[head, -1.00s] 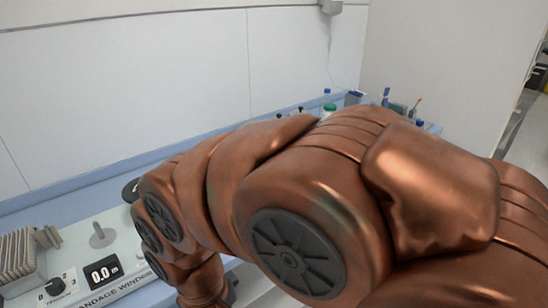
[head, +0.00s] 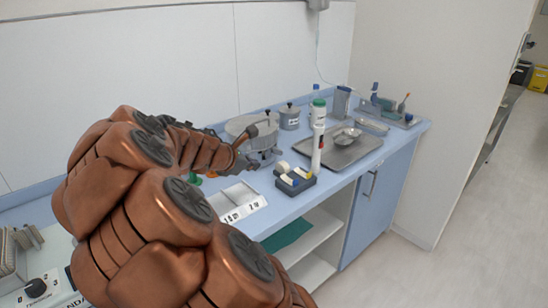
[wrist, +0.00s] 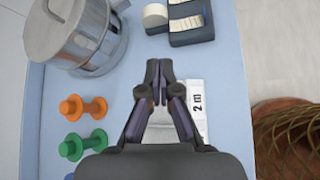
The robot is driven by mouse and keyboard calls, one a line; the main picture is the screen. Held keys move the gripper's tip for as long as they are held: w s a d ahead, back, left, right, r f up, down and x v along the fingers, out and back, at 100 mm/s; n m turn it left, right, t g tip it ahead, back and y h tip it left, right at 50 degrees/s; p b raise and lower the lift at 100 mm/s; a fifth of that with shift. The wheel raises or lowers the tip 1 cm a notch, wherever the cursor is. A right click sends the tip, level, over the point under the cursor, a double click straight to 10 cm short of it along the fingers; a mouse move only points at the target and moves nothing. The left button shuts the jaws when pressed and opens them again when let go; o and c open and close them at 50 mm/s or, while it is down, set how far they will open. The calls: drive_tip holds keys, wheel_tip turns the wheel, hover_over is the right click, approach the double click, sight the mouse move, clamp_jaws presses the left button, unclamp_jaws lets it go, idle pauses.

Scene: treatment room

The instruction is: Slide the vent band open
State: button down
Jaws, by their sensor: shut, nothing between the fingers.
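A round metal drum (head: 250,126) stands on the blue counter, with a dark handle or latch on its front right. It also shows in the upper left of the wrist view (wrist: 75,30), with a band around its side; I cannot tell whether its vent holes are open or covered. My gripper (wrist: 158,72) is shut and empty, pointing down over the counter to the right of the drum in the wrist view, apart from it. In the head view my gripper (head: 246,163) is small and dark in front of the drum, partly hidden by my arm.
A dark holder with tape rolls (head: 295,180) stands close to the right. An orange spool (wrist: 83,107) and a green spool (wrist: 83,144) stand near the drum. A white tray marked 2 m (head: 238,200) lies in front. Behind are a lidded pot (head: 289,118) and a metal tray (head: 345,152).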

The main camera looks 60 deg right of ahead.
drive_tip(key=w+d+f+n+h, duration=0.1)
drive_tip(key=w+d+f+n, duration=0.1)
drive_tip(key=w+d+n, duration=0.2)
drive_tip(key=shift+w+d+f+n+t, duration=0.15)
drive_tip(key=shift+d+f+n+t, duration=0.25)
drive_tip(key=shift+d+n, duration=0.5)
drive_tip(key=shift+d, duration=0.1)
drive_tip(key=p, duration=0.1)
approach(279, 154)
drive_tip(key=d+f, duration=0.3)
drive_tip(key=shift+w+d+f, duration=0.1)
drive_tip(key=shift+d+f, duration=0.15)
drive_tip(key=shift+f, duration=0.05)
drive_tip(key=shift+w+d+p, duration=0.1)
drive_tip(key=shift+d+p, duration=0.25)
drive_tip(key=shift+d, duration=0.75)
